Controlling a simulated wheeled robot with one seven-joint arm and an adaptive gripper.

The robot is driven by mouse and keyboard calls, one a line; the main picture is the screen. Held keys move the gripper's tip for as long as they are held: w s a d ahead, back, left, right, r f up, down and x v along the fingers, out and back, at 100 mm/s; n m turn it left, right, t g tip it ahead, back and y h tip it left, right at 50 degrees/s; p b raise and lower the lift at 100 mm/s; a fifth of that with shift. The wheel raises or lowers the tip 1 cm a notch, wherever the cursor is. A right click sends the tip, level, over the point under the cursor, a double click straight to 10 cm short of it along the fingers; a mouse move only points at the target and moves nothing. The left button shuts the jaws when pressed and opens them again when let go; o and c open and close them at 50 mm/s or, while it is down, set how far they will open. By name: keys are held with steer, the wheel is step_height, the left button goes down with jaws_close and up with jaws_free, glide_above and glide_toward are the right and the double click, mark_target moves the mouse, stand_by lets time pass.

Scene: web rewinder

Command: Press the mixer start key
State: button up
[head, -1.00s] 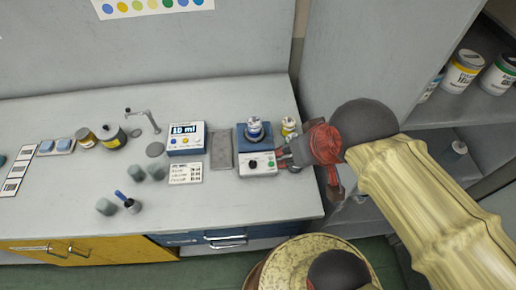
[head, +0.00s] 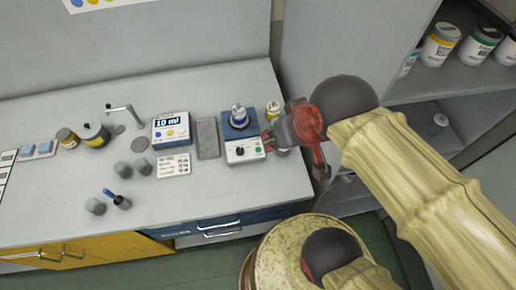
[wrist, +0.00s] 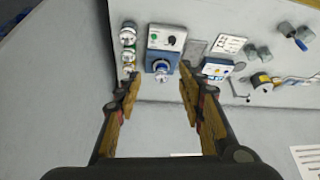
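The mixer (head: 240,149) is a small blue and white unit on the bench, with a vial (head: 239,114) on its top. Its pale front panel has a black knob (head: 239,151) and a green key (head: 258,149) to the right. My gripper (head: 268,141) is at the mixer's right side, its tips close to the green key in the head view; contact cannot be told. In the wrist view my gripper (wrist: 159,73) has its fingers apart with nothing between them, and the mixer (wrist: 153,57) appears beyond the tips.
To the left are a grey pad (head: 207,138), a dispenser reading 10 ml (head: 171,129) and a printed card (head: 173,165). Shelves with jars (head: 439,45) stand at the right.

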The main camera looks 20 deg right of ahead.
jaws_close()
stand_by(1.6)
